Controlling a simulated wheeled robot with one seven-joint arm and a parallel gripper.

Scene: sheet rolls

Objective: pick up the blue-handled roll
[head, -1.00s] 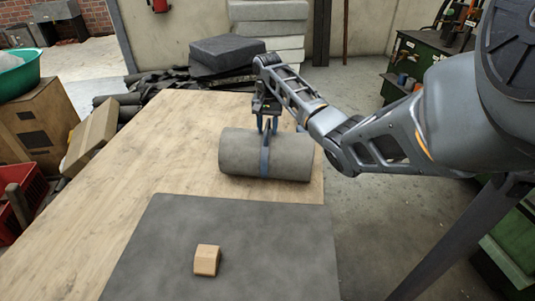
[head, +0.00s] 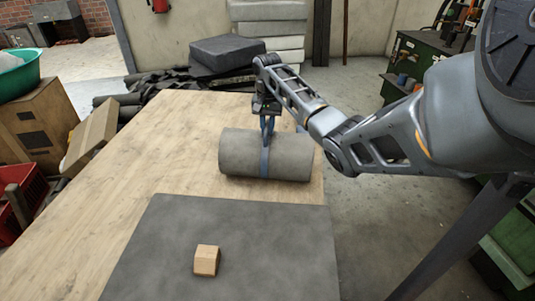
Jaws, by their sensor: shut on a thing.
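The blue-handled roll is a thick grey cylinder (head: 240,155) lying on its side on the wooden table near its right edge. A blue strap runs around its middle and rises into a handle (head: 267,130) above it. My gripper (head: 267,118) is directly above the roll, pointing down, shut on the blue handle. The roll appears to rest on the table; a gap under it cannot be made out.
A dark grey mat (head: 180,230) covers the near part of the table (head: 130,165), with a small wooden block (head: 207,260) on it. The table's left and middle are clear. A cardboard box (head: 92,135) stands beyond the left edge. A green cabinet (head: 425,55) stands at right.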

